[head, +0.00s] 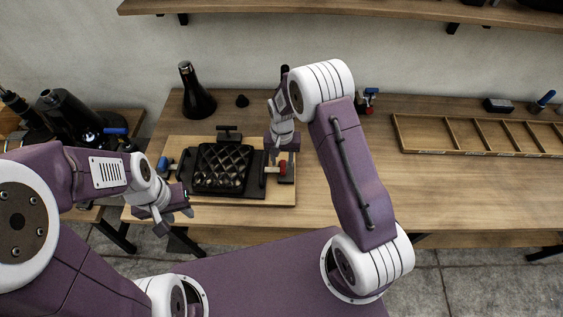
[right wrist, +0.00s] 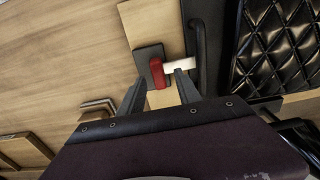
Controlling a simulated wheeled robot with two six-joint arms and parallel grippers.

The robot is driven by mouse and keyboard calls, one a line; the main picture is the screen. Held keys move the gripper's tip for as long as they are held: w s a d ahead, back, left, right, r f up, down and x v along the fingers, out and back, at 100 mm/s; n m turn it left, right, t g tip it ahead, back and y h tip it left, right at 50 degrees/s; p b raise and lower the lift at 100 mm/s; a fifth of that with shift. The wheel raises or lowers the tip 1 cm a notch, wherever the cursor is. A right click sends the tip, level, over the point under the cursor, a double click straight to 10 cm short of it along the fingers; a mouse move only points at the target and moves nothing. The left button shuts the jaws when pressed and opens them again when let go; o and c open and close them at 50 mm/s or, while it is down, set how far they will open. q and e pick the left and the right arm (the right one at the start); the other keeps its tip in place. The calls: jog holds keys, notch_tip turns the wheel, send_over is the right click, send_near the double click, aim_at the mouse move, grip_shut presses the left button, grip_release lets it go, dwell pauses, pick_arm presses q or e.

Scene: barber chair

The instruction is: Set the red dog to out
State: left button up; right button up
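The red dog (head: 282,167) is a small red knob on a pale bar, on a dark plate at the right side of the black quilted pad (head: 222,168). In the right wrist view the red dog (right wrist: 157,73) lies just beyond my fingertips, with its pale bar reaching right toward a dark handle. My right gripper (head: 276,152) is close above it; in the right wrist view my right gripper (right wrist: 160,90) has its fingers apart, one on each side of the knob. Contact cannot be told. My left gripper (head: 175,217) is open and empty, in front of the bench's left end.
The pad sits on a light board (head: 200,200) on the wooden bench (head: 350,150). A blue knob (head: 163,165) is at the board's left. A dark bottle (head: 194,95) stands behind, and a divided wooden tray (head: 480,135) lies right.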

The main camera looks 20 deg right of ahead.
aim_at(283, 165)
notch_tip(283, 165, down, 2)
jog(key=shift+d+f, duration=0.1)
jog(key=shift+f, duration=0.1)
jog(key=shift+d+f, duration=0.15)
jog(key=shift+f, duration=0.2)
jog(key=shift+c, duration=0.7)
grip_shut()
dwell(0.3)
